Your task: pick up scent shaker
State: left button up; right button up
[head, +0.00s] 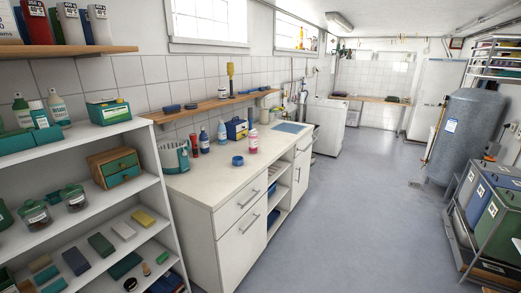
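I cannot tell for certain which thing is the scent shaker. Several small containers stand on the white counter (212,181) in the head view. A bottle with pink contents (253,143) stands near the middle of the counter. A red container (194,146), a dark blue bottle (204,140) and a light blue bottle (222,133) stand behind it to the left. A small blue bowl (237,161) sits in front of the pink bottle. Neither gripper is in view.
A white shelf unit (145,123) with bottles, jars and boxes stands at the left. A teal basket (174,156) is on the counter's left end. A grey tank (465,135) and a rack of bins (490,200) stand at the right. The floor (345,215) between is clear.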

aim_at(252, 138)
jog(key=i+l, duration=0.25)
jog(key=i+l+u, duration=0.1)
jog(key=l, duration=0.35)
jog(key=i+l+u, duration=0.1)
jog(key=i+l, duration=0.4)
jog(key=l, duration=0.25)
